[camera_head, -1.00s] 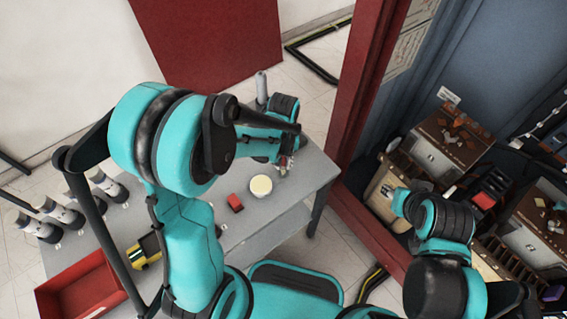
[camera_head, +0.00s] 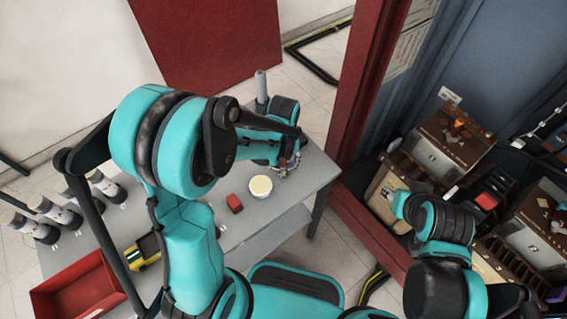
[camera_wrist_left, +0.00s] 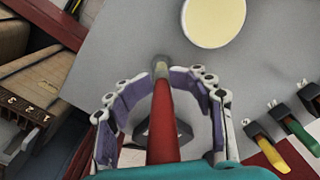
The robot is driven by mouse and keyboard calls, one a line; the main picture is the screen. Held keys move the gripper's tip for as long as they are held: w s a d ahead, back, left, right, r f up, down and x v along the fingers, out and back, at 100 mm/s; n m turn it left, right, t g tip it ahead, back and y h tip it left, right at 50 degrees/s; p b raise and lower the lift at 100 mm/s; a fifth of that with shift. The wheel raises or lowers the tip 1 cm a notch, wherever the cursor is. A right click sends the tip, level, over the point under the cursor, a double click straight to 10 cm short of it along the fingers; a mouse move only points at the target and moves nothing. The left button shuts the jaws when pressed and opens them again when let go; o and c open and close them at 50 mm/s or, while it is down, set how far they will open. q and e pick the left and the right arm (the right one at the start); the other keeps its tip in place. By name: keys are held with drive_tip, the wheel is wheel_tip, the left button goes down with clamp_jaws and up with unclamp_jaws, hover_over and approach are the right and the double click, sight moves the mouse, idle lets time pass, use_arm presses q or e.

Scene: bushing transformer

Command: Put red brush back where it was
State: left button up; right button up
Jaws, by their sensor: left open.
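The red brush (camera_wrist_left: 163,120) has a long red shaft and a pale grey tip, and shows in the left wrist view. It runs between the two fingers of my left gripper (camera_wrist_left: 160,95), which are spread with a clear gap on each side. My left gripper (camera_head: 289,164) also shows in the head view, low at the right end of the grey table (camera_head: 222,225), beside the white pot with a pale yellow top. The brush cannot be made out clearly there. My right arm shows at the lower right, but its gripper does not.
The pot (camera_head: 261,187) and a small red block (camera_head: 234,203) stand on the table. A yellow-black tool (camera_head: 145,250), a red tray (camera_head: 80,290) and several grey bottles are further left. Coloured handles, yellow (camera_wrist_left: 268,145) and green (camera_wrist_left: 301,137), line the wrist view's right side.

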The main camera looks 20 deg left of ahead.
use_arm(q)
drive_tip(key=shift+r, duration=0.15)
idle(0.4)
drive_tip(key=shift+r, duration=0.15)
wheel_tip(320, 180, up, 12)
drive_tip(key=p, duration=0.5)
drive_tip(key=shift+w+a, duration=0.1)
drive_tip(key=shift+s+a+r, duration=0.1)
drive_tip(key=shift+s+r, duration=0.1)
drive_tip(key=shift+r, duration=0.5)
drive_tip(key=s+a+r+m+t, duration=0.2)
drive_tip(key=s+a+r+t, duration=0.2)
drive_tip(key=s+r+t, duration=0.3)
drive_tip(key=s, duration=0.2)
drive_tip(key=shift+s+a+m, duration=0.25)
drive_tip(key=shift+s+m, duration=0.05)
drive_tip(key=shift+m, duration=0.1)
